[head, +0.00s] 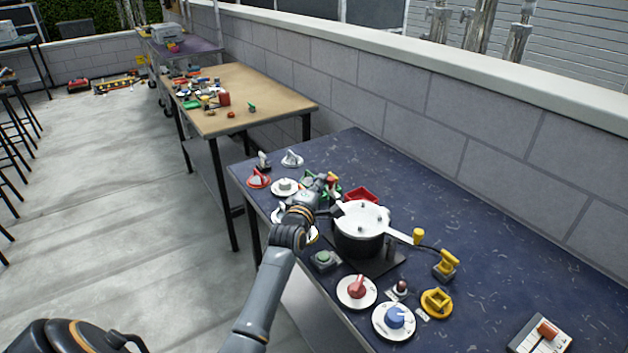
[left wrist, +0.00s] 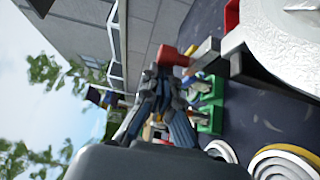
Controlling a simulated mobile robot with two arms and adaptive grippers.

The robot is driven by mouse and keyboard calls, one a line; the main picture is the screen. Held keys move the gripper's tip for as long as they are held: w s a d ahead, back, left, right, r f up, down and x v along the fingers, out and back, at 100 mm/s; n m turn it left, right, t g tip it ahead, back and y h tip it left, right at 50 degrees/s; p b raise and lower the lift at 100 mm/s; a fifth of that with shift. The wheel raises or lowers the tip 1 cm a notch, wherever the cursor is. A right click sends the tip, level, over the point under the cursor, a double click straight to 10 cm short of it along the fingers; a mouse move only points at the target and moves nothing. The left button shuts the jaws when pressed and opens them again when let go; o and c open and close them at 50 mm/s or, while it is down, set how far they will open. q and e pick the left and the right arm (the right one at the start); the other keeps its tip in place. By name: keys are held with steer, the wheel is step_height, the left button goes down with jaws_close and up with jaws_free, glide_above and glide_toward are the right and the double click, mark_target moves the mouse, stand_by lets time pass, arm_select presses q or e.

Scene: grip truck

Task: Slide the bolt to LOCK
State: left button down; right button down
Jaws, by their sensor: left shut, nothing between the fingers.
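My left gripper (head: 318,188) is over the far part of the dark blue table (head: 480,230), beside the pot. It also shows in the left wrist view (left wrist: 160,88), where its fingers are shut and empty. A red-ended piece (head: 332,178) is close to the fingertips; in the left wrist view a red block (left wrist: 172,56) shows just beyond them. I cannot tell whether they touch. No bolt is clearly marked and no LOCK label is readable. A grey plate with a red handle (head: 547,329) lies at the near right, away from the gripper. My right gripper is out of view.
A pot with a white lid (head: 361,214) stands right of my left arm. A red tray (head: 360,196) is behind it and a green tray (left wrist: 210,108) is near the gripper. Several knobs, including a blue one (head: 394,318), line the near edge. The table's right part is mostly clear.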

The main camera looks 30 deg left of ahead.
mark_target(330, 183)
arm_select(q)
steer(key=d+p, duration=0.1)
steer(key=s+d+p, duration=0.1)
steer(key=shift+s+d, duration=0.15)
steer(key=shift+d, duration=0.25)
stand_by(0.4)
